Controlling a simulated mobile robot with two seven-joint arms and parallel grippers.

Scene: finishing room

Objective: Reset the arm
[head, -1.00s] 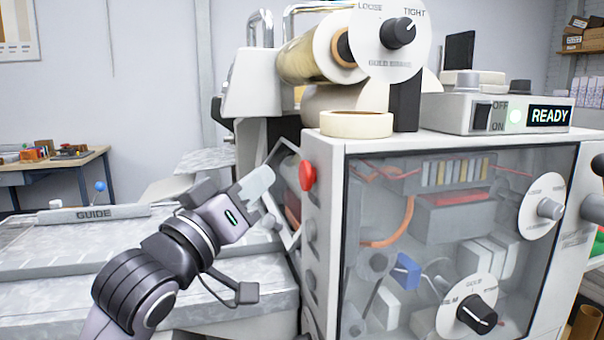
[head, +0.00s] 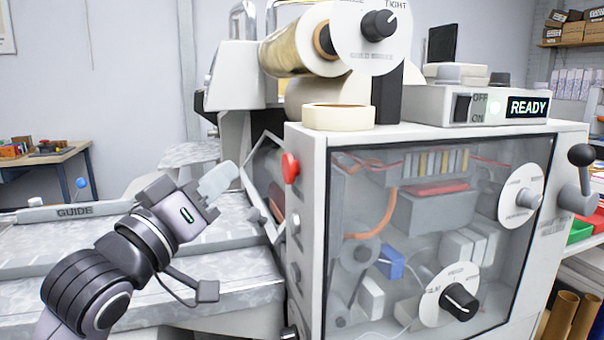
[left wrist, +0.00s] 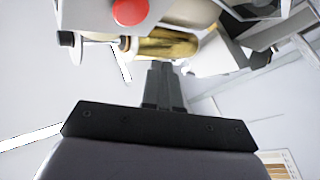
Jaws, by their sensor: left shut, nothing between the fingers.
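My left arm comes in from the lower left of the head view. Its gripper (head: 216,183) is shut and empty, in front of the left side of the machine (head: 306,235) and apart from the red button (head: 290,168). In the left wrist view the closed fingers (left wrist: 163,82) point up toward the machine, with the red button (left wrist: 130,11) above and to their left. The gold foil roll (head: 290,50) sits on top of the machine, above the gripper. My right gripper is not in view.
A control box reading READY (head: 527,106) and a tape roll (head: 338,116) stand on the machine. A black-knobbed lever (head: 580,170) sticks out at its right. A side table (head: 45,160) stands far left.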

